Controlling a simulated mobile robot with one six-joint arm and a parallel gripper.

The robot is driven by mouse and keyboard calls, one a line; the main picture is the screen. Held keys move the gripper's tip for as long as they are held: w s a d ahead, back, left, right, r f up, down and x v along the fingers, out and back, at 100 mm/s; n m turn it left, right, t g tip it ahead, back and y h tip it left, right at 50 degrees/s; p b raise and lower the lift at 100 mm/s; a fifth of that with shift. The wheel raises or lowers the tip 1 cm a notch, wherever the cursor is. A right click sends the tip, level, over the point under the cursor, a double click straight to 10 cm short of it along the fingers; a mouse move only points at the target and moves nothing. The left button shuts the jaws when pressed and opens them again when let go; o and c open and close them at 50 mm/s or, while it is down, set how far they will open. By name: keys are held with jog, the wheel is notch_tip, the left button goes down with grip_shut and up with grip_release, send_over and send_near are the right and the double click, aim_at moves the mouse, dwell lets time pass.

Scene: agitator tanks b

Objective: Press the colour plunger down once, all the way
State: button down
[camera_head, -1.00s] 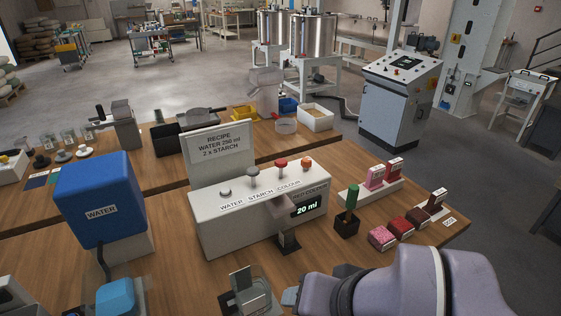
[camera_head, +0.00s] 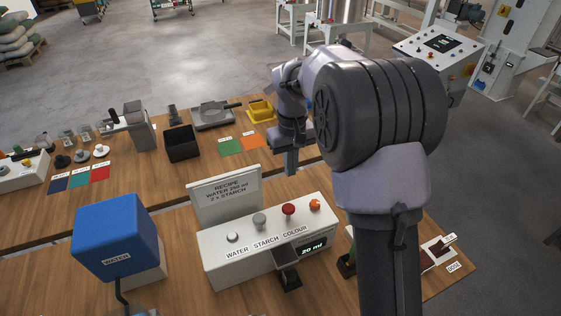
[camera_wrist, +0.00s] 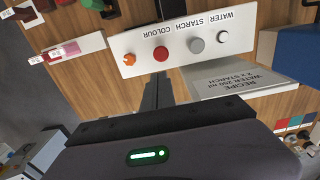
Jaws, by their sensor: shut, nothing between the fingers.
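The dispenser (camera_head: 225,272) is a white box on the wooden table, with plungers on top labelled WATER, STARCH and COLOUR. The colour plunger (camera_head: 288,208) has a red cap and stands raised; it also shows in the wrist view (camera_wrist: 161,54). The grey starch plunger (camera_head: 259,222) and pale water plunger (camera_head: 232,237) are left of it in the head view. An orange knob (camera_head: 315,204) is to its right. My gripper (camera_head: 290,172) is shut and empty, pointing down above and behind the red cap, apart from it. In the wrist view its fingertips (camera_wrist: 158,77) end just short of that cap.
A recipe sign (camera_head: 224,192) stands behind the dispenser at the left, close to my gripper. The blue water tank (camera_head: 115,240) is further left. A display reading 20 ml (camera_head: 313,248) is on the dispenser's front. My arm hides much of the table's right side.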

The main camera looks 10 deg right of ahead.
jog(key=s, duration=0.1)
jog(key=b, duration=0.2)
send_near(289, 208)
notch_tip(289, 208, down, 7)
jog(key=shift+w+r, duration=0.1)
jog(key=shift+w, duration=0.05)
dwell(0.4)
notch_tip(289, 208, down, 4)
jog(key=b, duration=0.3)
jog(key=shift+f, duration=0.2)
jog(key=shift+s+r+p, duration=0.2)
jog(key=shift+r+p, duration=0.15)
jog(key=shift+p, duration=0.05)
notch_tip(289, 208, up, 14)
jog(key=p, duration=0.3)
jog(key=shift+w, duration=0.2)
jog(key=shift+f, duration=0.15)
